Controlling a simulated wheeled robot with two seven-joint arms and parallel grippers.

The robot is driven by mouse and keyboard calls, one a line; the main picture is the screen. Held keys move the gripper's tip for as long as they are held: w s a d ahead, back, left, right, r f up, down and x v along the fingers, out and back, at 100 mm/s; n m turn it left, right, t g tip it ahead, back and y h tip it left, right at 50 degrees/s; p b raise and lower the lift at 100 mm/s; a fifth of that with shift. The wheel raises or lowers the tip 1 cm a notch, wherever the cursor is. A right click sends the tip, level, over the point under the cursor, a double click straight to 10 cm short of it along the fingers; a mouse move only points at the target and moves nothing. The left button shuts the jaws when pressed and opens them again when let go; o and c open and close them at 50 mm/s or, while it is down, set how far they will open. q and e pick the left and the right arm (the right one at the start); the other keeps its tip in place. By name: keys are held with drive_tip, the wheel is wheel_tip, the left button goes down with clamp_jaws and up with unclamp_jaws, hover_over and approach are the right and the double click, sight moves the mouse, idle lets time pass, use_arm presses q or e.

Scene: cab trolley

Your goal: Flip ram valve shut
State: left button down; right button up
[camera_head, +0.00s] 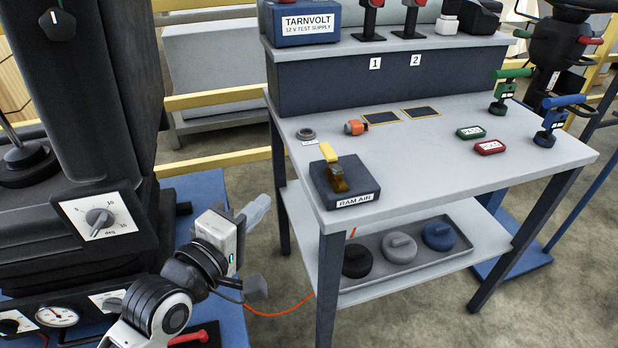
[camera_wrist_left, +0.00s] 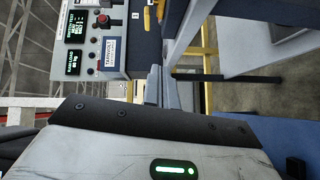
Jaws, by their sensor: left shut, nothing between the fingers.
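The ram valve is a dark box (camera_head: 352,192) labelled "RAM AIR" at the near left corner of the grey bench (camera_head: 430,180). Its brass lever (camera_head: 339,180) has a yellow handle (camera_head: 328,153) that points up and toward the back left. My left gripper (camera_head: 262,203) is left of the bench and apart from the valve. It is shut and empty. In the left wrist view, turned sideways, its narrow grey fingers (camera_wrist_left: 154,84) show past the wrist housing. I cannot make out the valve there. My right gripper is not in view.
A raised shelf with the TARNVOLT box (camera_head: 306,22) runs along the bench's back. An orange connector (camera_head: 356,128) and a grey ring (camera_head: 305,134) lie behind the valve. Green (camera_head: 503,92) and blue (camera_head: 551,122) handled tools stand right. A dark machine (camera_head: 80,110) rises left.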

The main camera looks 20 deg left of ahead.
use_arm(q)
drive_tip(key=shift+w+a+r+n+t, duration=0.1)
drive_tip(key=shift+a+r+n+t, duration=0.1)
drive_tip(key=shift+r+n, duration=0.3)
drive_tip(key=shift+w+a+r+n+t, duration=0.1)
drive_tip(key=shift+r+n+t, duration=0.1)
drive_tip(key=shift+r+n, duration=0.25)
drive_tip(key=shift+w+f, duration=0.1)
approach(320, 148)
drive_tip(key=w+a, duration=0.2)
drive_tip(key=w, duration=0.2)
drive_tip(key=shift+w+d+b, duration=0.2)
drive_tip(key=shift+w+d, duration=0.2)
drive_tip(key=shift+d, duration=0.45)
drive_tip(key=shift+w+d+b, duration=0.2)
drive_tip(key=shift+w+d, duration=0.25)
drive_tip(key=shift+d, duration=0.35)
drive_tip(key=shift+a, duration=0.1)
drive_tip(key=shift+w+m+h, duration=0.1)
drive_tip(key=shift+m+h, duration=0.15)
drive_tip(key=shift+h, duration=0.15)
